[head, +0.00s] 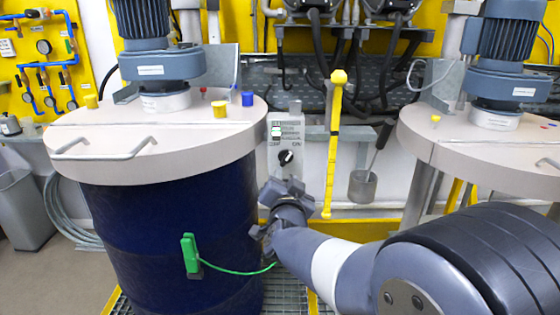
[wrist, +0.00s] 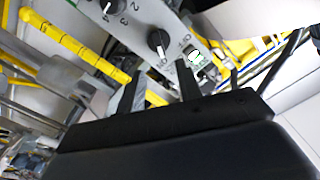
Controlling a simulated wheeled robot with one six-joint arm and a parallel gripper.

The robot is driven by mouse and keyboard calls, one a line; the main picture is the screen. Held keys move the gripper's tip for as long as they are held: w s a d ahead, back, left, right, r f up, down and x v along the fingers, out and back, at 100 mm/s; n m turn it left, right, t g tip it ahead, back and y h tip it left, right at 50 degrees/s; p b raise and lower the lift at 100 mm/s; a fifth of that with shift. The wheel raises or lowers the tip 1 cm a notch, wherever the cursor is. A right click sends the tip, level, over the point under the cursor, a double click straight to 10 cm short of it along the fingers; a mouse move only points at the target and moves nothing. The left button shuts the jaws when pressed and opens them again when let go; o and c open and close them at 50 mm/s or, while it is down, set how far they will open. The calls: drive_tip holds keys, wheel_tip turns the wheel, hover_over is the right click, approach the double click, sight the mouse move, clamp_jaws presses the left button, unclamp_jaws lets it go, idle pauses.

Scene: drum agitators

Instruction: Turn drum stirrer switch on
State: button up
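The drum stirrer switch is a black rotary knob (head: 286,157) on a grey control panel (head: 289,129) between the two drums. In the wrist view the knob (wrist: 158,40) shows close up, with small lettering around it. I cannot tell for certain which label its pointer marks. My gripper (head: 288,188) is just below the knob in the head view. In the wrist view my gripper (wrist: 157,82) has two dark fingers standing apart with nothing between them. The knob lies beyond the fingertips, roughly in line with the gap, and looks untouched.
A dark blue drum (head: 165,235) with a beige lid stands left of my gripper, a green clamp and cable (head: 190,254) on it. A second lidded station (head: 470,140) stands at right. A yellow upright bar (head: 334,140) is close right of the panel. A second numbered knob (wrist: 108,6) shows nearby.

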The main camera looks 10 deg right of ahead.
sight(287, 160)
drive_tip(key=w, duration=0.3)
drive_tip(key=w+d, duration=0.1)
drive_tip(key=w, duration=0.2)
drive_tip(key=w+d, duration=0.1)
drive_tip(key=w, duration=0.2)
clamp_jaws()
